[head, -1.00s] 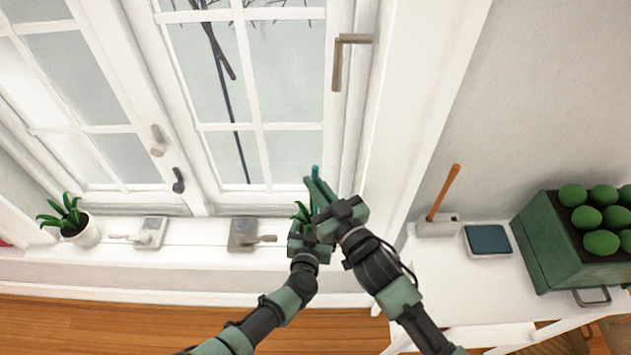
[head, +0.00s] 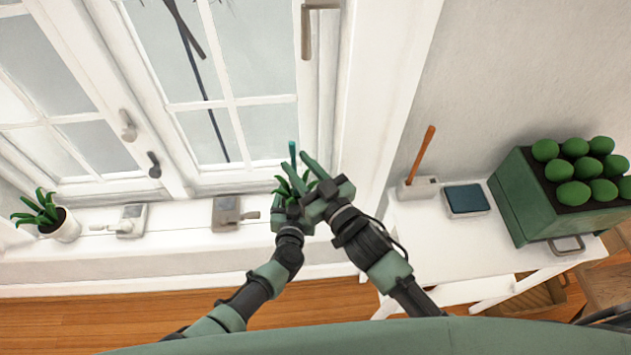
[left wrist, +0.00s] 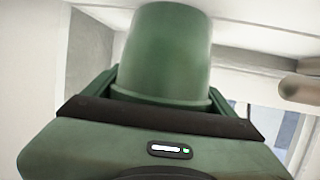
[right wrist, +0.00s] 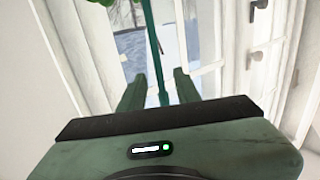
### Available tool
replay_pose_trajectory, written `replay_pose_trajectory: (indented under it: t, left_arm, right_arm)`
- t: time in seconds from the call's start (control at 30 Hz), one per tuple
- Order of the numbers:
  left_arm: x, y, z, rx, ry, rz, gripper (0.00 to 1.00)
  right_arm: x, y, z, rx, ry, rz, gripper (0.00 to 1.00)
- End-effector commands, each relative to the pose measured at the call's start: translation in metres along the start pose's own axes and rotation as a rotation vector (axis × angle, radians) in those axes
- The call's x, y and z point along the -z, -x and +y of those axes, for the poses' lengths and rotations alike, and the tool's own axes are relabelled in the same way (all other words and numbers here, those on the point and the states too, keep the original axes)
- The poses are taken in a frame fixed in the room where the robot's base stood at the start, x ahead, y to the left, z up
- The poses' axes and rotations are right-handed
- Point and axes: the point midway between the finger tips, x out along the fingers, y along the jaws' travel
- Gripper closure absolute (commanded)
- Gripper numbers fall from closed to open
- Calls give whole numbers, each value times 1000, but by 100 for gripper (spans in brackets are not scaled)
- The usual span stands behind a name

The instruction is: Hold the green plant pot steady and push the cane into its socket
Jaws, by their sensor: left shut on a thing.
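The green plant pot (left wrist: 165,55) fills the middle of the left wrist view, between the fingers of my left gripper (left wrist: 163,95). My left gripper is shut on the pot. In the head view the pot is mostly hidden behind my grippers; its plant's green leaves (head: 284,187) show above the windowsill. The thin teal cane (head: 292,155) stands among the leaves. In the right wrist view the cane (right wrist: 155,55) runs between the spread fingers of my right gripper (right wrist: 158,88), with gaps on both sides. My right gripper is open. The cane's lower end and the socket are hidden.
A white-potted plant (head: 66,228) and two small blocks with handles (head: 131,222) (head: 225,214) stand along the windowsill. On the white table at right are an orange-handled tool in a holder (head: 417,190), a dark blue pad (head: 466,200) and a green crate (head: 525,205) of green round fruit.

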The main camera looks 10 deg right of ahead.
Motion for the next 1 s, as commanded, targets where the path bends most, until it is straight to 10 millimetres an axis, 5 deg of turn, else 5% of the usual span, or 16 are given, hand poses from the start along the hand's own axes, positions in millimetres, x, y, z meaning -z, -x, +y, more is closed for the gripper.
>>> replay_pose_trajectory:
  t: [0.2,0.43,1.0]
  left_arm:
    - [0,0,0,1,1,-1,87]
    - [0,0,0,0,0,-1,87]
    - [0,0,0,0,0,0,87]
  right_arm:
    - [-2,50,-1,1,-1,-4,67]
    - [-1,87,-1,0,-1,-3,67]
    - [0,98,0,0,1,0,67]
